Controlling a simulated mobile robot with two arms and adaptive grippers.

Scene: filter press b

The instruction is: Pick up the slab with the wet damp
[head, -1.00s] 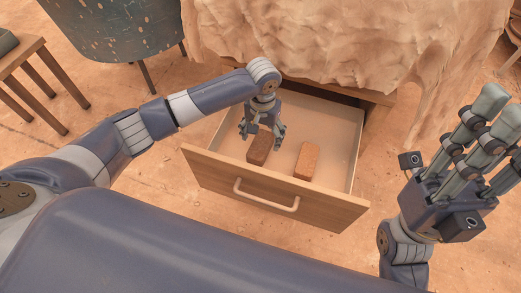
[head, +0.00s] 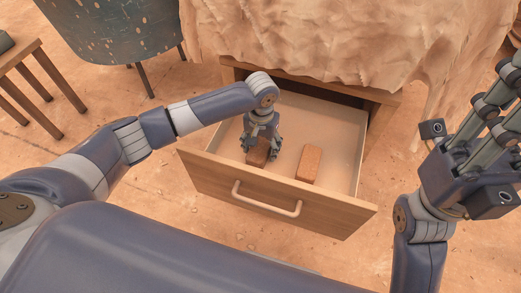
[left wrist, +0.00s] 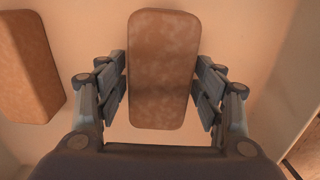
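A brown slab (head: 257,153) with darker, mottled patches lies in the open drawer. It also shows in the left wrist view (left wrist: 163,70), lengthwise between the fingers. My left gripper (head: 260,140) is down over this slab, with fingers on both long sides. In the left wrist view its fingers (left wrist: 161,85) stand very close to the sides, and contact is not clear. A second, more orange slab (head: 309,165) lies to the right in the drawer; it shows at the left in the wrist view (left wrist: 25,68). My right gripper (head: 497,110) is empty, raised at the right edge and partly cut off.
The pulled-out drawer (head: 345,207) has a pale floor, low walls and a front handle (head: 265,198). A cloth-draped table (head: 320,40) stands above and behind it. A wooden stool (head: 28,65) and a blue-green chair (head: 105,30) are at upper left.

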